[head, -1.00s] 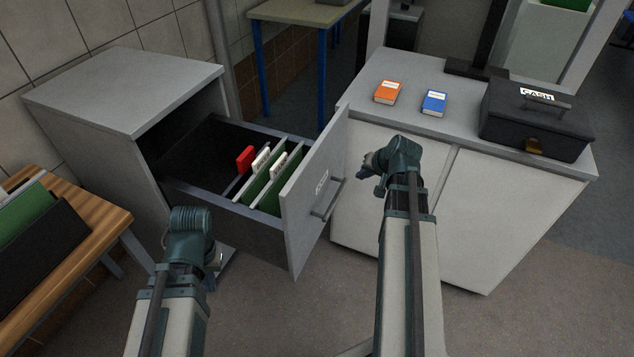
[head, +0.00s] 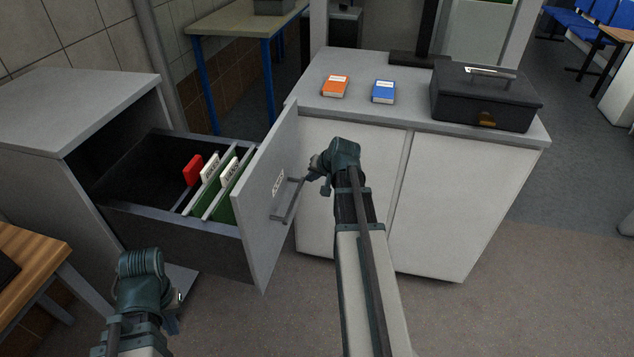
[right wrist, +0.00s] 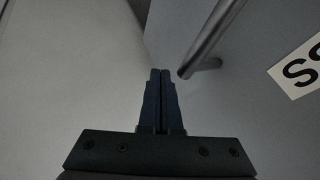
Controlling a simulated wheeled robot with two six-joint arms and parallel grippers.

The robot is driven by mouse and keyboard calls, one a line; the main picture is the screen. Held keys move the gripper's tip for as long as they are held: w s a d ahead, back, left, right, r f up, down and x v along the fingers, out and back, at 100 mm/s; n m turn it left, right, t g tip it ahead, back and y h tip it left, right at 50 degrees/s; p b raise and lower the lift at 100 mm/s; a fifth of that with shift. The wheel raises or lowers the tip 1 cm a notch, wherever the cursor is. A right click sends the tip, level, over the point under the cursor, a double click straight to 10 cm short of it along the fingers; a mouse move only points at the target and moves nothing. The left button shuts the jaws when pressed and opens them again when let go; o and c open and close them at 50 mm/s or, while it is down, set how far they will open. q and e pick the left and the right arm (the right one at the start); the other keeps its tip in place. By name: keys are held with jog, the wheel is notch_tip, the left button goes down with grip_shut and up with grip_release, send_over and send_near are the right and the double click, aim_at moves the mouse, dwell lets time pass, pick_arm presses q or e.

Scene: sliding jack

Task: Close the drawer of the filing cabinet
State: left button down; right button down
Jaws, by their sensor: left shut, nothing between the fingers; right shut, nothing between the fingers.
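The grey filing cabinet (head: 60,105) stands at the left in the head view. Its drawer is pulled far out, with the front panel (head: 268,200) and its bar handle (head: 288,200) facing right. Green hanging files (head: 232,192) and a red tab (head: 193,170) show inside. My right gripper (head: 318,170) is just right of the panel, near the handle. In the right wrist view its fingers (right wrist: 161,75) are shut and empty, pointing toward the panel beside the handle (right wrist: 212,40); contact cannot be told. My left gripper (head: 172,312) is low, in front of the drawer, its fingers mostly hidden.
A white counter (head: 350,190) stands close to the right of the drawer, carrying an orange book (head: 336,86), a blue book (head: 383,92) and a black cash box (head: 485,98). A wooden bench (head: 30,265) is at lower left. The floor at lower right is clear.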

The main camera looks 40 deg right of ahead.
aim_at(293, 179)
pick_arm(q)
jog(key=shift+f+p, duration=0.1)
jog(key=shift+p, duration=0.3)
pick_arm(e)
jog(key=w+a, duration=0.2)
jog(key=w, duration=0.1)
jog(key=shift+w+a+f, duration=0.1)
jog(key=shift+a, duration=0.2)
